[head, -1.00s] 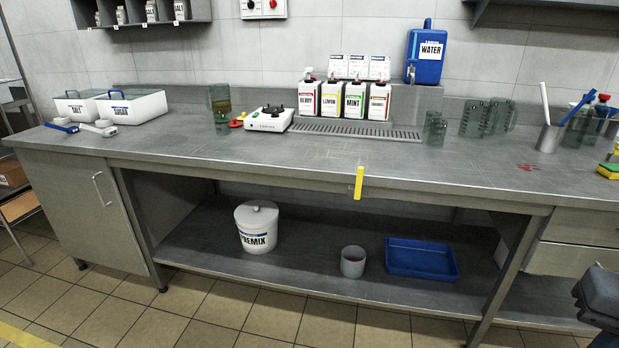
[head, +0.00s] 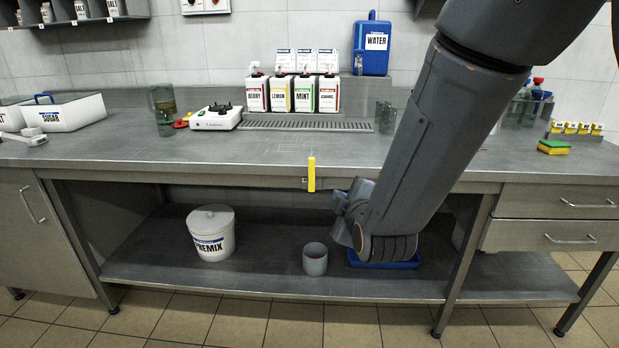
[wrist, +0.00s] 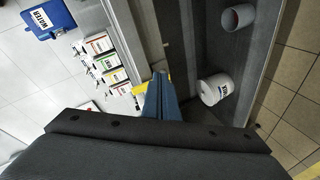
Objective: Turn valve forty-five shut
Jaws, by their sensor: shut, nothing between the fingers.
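A yellow lever (head: 311,174) hangs upright at the front edge of the steel bench in the head view, beside a small dark fitting. I cannot read any number on it, and no other valve is plain to see. It also shows in the wrist view (wrist: 139,89), partly hidden behind my fingers. My gripper (wrist: 161,78) shows there as blue fingers, shut and empty, close to the lever in the picture. I cannot tell whether they touch it. In the head view my arm reaches down in front of the bench, with its wrist just right of and below the lever.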

